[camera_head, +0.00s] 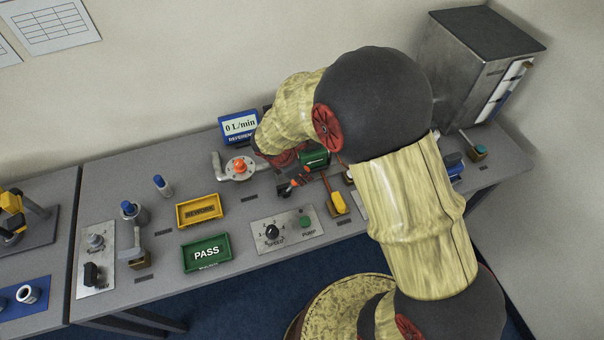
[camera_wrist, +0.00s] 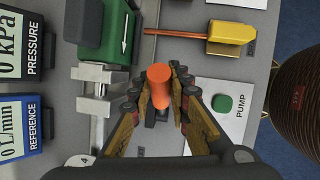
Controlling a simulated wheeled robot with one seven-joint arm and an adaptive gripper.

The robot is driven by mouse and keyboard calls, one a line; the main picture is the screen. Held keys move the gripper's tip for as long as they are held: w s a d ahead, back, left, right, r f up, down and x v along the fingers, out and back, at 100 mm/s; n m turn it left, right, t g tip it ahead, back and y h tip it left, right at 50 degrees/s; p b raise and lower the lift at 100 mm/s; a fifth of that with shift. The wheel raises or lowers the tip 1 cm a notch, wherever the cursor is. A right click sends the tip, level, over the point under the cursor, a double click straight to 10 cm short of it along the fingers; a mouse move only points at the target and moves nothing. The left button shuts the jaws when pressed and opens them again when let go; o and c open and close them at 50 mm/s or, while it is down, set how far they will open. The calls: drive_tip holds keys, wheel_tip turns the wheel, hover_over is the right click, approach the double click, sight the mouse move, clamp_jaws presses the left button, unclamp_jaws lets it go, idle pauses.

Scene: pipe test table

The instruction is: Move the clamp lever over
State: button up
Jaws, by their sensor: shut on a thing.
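The clamp lever (camera_wrist: 160,88) has an orange cylindrical grip and sits between my fingers in the wrist view. My gripper (camera_wrist: 158,100) is shut on it, with one finger on each side. The silvery metal clamp (camera_wrist: 97,80) lies left of the lever, next to a green block (camera_wrist: 112,32) with a white arrow. In the head view my gripper (camera_head: 291,185) is low over the table, near the green block (camera_head: 314,158). My arm and fingers hide much of the clamp there.
A yellow-handled part (camera_head: 338,203) and the panel with the green pump button (camera_head: 305,222) are close by. A round fitting with an orange top (camera_head: 239,166) stands to the left. Yellow REWORK (camera_head: 200,209) and green PASS (camera_head: 206,253) trays lie farther left.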

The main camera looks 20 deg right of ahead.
clamp_jaws()
